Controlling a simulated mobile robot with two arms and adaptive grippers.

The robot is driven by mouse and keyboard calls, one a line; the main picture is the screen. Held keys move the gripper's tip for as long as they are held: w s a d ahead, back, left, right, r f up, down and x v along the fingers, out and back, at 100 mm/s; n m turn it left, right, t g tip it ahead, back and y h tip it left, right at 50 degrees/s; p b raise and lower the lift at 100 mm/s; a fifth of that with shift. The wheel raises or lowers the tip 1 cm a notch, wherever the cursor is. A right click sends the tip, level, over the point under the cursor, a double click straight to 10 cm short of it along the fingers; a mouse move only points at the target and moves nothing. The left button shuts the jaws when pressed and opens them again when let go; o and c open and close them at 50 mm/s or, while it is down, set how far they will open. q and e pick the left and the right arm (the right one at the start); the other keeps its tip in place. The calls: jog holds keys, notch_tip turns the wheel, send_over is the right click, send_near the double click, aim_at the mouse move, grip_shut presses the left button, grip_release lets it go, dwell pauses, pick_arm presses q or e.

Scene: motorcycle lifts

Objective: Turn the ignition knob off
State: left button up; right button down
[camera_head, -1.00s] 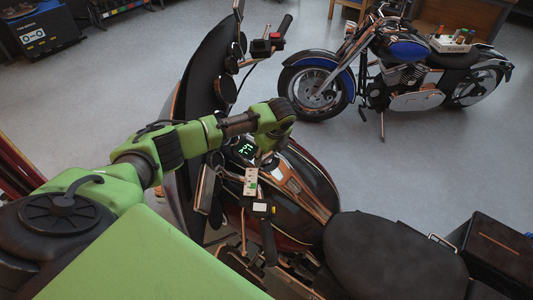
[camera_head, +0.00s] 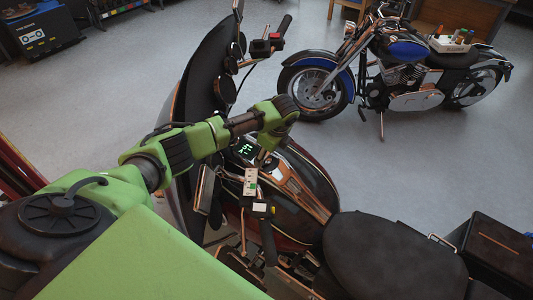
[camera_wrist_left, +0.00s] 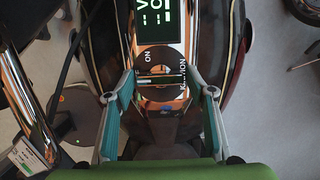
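The ignition knob (camera_wrist_left: 164,80) sits on a round dark dial with "ON" and partly hidden "IGNITION" lettering, just below a green-lit display (camera_wrist_left: 158,18) in the left wrist view. My left gripper (camera_wrist_left: 160,79) is open, with one teal-padded finger on each side of the knob. I cannot tell whether either finger touches it. In the head view my left gripper (camera_head: 268,150) is over the motorcycle's console, beside the display (camera_head: 244,149); my wrist hides the knob there. My right gripper is not in view.
The near motorcycle's handlebar grips (camera_head: 268,242) and windshield (camera_head: 208,75) stand close around my left arm. Its black seat (camera_head: 390,258) is at the lower right. A blue motorcycle (camera_head: 405,75) stands behind, with grey floor clear between them.

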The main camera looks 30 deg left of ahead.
pick_arm(q)
jog(key=shift+o, duration=0.2)
jog(key=v, duration=1.2)
dwell(0.4)
